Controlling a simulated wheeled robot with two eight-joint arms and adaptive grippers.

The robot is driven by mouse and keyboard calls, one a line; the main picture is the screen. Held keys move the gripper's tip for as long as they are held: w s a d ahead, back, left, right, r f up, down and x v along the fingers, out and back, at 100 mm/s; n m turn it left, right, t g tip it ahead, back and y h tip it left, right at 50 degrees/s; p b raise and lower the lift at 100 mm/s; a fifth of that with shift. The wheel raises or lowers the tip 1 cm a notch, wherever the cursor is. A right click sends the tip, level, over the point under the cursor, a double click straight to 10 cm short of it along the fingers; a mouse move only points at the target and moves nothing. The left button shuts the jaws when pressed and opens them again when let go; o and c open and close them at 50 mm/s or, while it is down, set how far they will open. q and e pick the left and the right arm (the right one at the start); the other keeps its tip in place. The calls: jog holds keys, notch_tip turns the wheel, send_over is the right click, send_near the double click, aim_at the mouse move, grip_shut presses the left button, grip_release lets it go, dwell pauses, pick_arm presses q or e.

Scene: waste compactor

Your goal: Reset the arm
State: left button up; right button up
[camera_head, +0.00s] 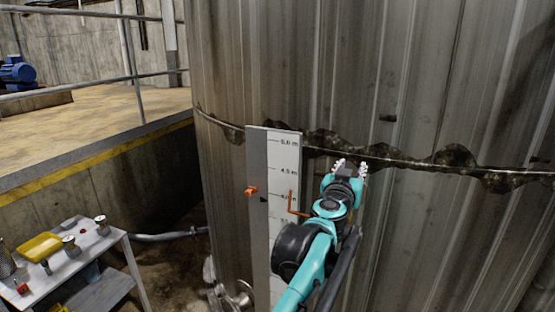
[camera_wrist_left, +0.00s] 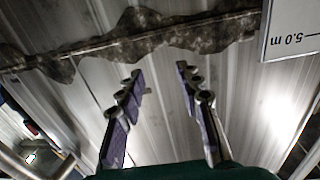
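My left arm, teal and black, reaches up from the bottom middle of the head view. Its left gripper (camera_head: 351,167) is in front of the metal tank wall (camera_head: 425,100), just below a dark, stained seam (camera_head: 455,157). In the left wrist view the two fingers (camera_wrist_left: 159,72) stand apart with nothing between them, so the gripper is open and empty. I cannot tell whether the fingertips touch the wall. My right arm and gripper are not in view.
A white level gauge board (camera_head: 285,158) stands left of the gripper, with an orange bent piece (camera_head: 292,205) close to my arm. A small orange part (camera_head: 250,190) is at its left edge. A table (camera_head: 92,246) with a yellow tray (camera_head: 40,247) and small cans is lower left.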

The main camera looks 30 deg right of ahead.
pick_arm(q)
jog(key=w+a+f+y+b, duration=0.1)
jog(key=a+f+b, duration=0.4)
jog(key=a, duration=0.5)
jog(key=a+f+n+y+b, duration=0.1)
jog(key=a+f+b, duration=0.2)
jog(key=a+f, duration=0.45)
jog(key=w+a+f+y+b, duration=0.1)
jog(key=a+f+b, duration=0.3)
jog(key=a, duration=0.8)
jog(key=s+a+f+n+g+y+b, duration=0.1)
jog(key=s+a+f+n+y+b, duration=0.2)
jog(key=a+f, duration=0.9)
jog(key=s+a+f+n+g+y+b, duration=0.2)
jog(key=s+a+f+n+y+b, duration=0.1)
jog(key=s+a+f, duration=0.6)
jog(key=s+a+f+n+g+y+b, duration=0.1)
jog(key=s+a+f+n+y+b, duration=0.2)
jog(key=a+f, duration=1.3)
jog(key=s+f+y+b, duration=0.2)
jog(key=s+f, duration=0.1)
jog(key=shift+s, duration=0.25)
